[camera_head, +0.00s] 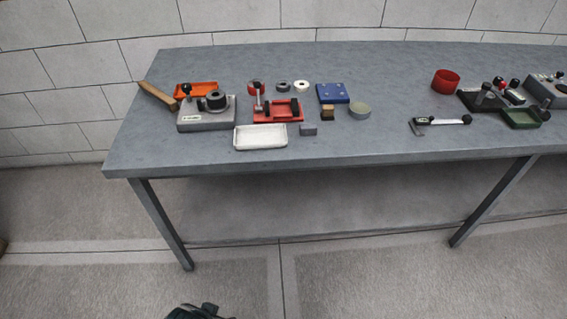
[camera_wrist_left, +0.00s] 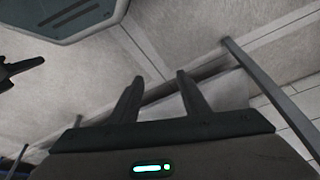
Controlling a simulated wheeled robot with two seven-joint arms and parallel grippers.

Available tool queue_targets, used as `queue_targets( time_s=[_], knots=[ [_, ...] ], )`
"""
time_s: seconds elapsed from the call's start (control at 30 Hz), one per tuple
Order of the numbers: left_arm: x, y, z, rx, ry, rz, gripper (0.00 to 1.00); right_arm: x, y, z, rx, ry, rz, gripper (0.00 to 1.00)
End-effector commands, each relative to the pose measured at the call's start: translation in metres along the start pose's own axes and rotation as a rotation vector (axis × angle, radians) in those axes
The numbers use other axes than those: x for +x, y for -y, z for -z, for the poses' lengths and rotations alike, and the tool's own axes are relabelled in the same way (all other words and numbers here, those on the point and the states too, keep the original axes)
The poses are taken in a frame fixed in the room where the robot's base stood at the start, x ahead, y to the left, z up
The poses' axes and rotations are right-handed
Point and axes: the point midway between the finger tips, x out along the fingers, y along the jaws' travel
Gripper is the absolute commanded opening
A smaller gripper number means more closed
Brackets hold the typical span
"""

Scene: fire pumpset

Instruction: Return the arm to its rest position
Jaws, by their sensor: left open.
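My left gripper (camera_wrist_left: 158,90) shows in the left wrist view with its two dark fingers spread apart. Nothing is between them, and they point out over the bare grey floor. In the head view, only a dark piece of my arm (camera_head: 200,311) shows at the bottom edge, below and in front of the workbench (camera_head: 365,160). It is apart from the bench and from everything on it.
The bench holds a grey fixture (camera_head: 205,122), a red fixture (camera_head: 277,112), a white tray (camera_head: 260,137), a blue block (camera_head: 333,93), a red cup (camera_head: 446,82) and a green tray (camera_head: 522,119). A bench leg (camera_wrist_left: 268,92) stands right of my left gripper. The floor before the bench is clear.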

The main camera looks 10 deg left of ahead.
Motion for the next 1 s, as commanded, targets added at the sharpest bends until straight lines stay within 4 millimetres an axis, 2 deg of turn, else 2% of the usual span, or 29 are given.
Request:
queue_targets(
  time_s=[0.27,0.4,0.5,0.7,1.0],
  knots=[
    [0.095,-0.011,-0.020,0.004,-0.042,-0.016,0.42,-0.003,0.002,0.008,-0.005,-0.044,0.001,0.00],
    [0.139,-0.018,-0.040,0.007,-0.069,-0.025,0.42,-0.003,0.003,0.013,-0.006,-0.069,0.003,0.00],
    [0.165,-0.022,-0.056,0.009,-0.088,-0.030,0.42,-0.004,0.006,0.019,-0.006,-0.090,0.006,0.00],
    [0.196,-0.027,-0.083,0.012,-0.118,-0.037,0.42,-0.003,0.014,0.029,-0.005,-0.123,0.014,0.00],
    [0.206,-0.029,-0.092,0.013,-0.132,-0.040,0.42,-0.002,0.015,0.027,-0.008,-0.131,0.016,0.00]
  ],
)
